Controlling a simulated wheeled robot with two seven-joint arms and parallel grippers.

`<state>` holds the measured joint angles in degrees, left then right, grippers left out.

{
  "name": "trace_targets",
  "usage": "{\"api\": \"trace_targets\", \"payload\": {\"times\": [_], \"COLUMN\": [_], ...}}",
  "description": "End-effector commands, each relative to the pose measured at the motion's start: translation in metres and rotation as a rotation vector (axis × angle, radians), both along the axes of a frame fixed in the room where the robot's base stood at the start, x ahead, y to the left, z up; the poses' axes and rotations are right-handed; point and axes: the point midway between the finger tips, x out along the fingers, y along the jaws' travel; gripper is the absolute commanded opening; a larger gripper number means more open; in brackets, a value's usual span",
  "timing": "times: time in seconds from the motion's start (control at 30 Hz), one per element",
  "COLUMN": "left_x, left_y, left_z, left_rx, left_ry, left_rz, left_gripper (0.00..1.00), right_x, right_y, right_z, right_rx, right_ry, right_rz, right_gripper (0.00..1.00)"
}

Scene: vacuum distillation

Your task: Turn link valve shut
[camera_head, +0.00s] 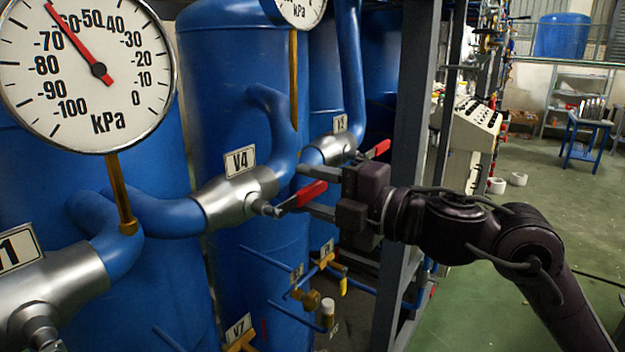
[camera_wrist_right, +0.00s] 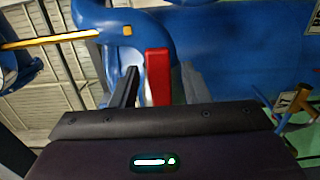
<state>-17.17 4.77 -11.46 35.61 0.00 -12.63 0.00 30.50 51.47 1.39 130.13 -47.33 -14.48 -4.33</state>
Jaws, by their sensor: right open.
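The valve V4 (camera_head: 236,195) is a silver body on the blue pipe with a white V4 label. Its red lever handle (camera_head: 311,193) points right and slightly up, toward my right gripper (camera_head: 308,189). My right gripper is open, with one finger above and one below the handle's end. In the right wrist view the red handle (camera_wrist_right: 158,76) stands between the two dark fingers, with a visible gap on each side. Another silver valve (camera_head: 335,150) with a red handle (camera_head: 378,149) sits just behind, its label partly unclear. My left gripper is not in view.
A large gauge (camera_head: 90,100) at upper left has its red needle near -60 kPa. Blue tanks (camera_head: 225,90) stand behind the pipes. A grey frame post (camera_head: 408,150) rises close behind my right gripper. Small brass valves (camera_head: 305,285) sit below. Green floor lies open at right.

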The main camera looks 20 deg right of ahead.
Motion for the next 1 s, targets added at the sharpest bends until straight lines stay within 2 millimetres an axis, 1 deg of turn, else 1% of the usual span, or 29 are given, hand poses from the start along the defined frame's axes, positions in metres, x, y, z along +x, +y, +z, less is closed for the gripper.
{"api": "trace_targets", "payload": {"times": [0.1, 0.3, 0.33, 0.63, 0.67, 1.0], "left_x": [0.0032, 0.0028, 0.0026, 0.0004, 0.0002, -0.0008], "left_y": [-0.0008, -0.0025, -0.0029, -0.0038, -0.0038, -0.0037], "left_z": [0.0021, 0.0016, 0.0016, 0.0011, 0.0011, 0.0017], "left_rx": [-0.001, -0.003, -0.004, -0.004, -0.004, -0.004], "left_ry": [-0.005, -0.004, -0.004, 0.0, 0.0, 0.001], "left_rz": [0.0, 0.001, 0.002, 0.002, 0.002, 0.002], "left_gripper": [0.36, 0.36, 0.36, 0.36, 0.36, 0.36], "right_x": [0.0026, 0.0027, 0.0027, 0.0026, 0.0026, 0.0051], "right_y": [0.0023, 0.0024, 0.0024, 0.0022, 0.0022, 0.0023], "right_z": [0.0, -0.0007, -0.0007, -0.0007, -0.0006, -0.0015], "right_rx": [0.0, -0.001, -0.001, -0.001, -0.001, 0.009], "right_ry": [0.001, 0.001, 0.001, 0.001, 0.001, 0.008], "right_rz": [0.0, 0.0, 0.0, 0.0, 0.0, 0.001], "right_gripper": [0.42, 0.42, 0.41, 0.01, 0.0, 0.0]}}
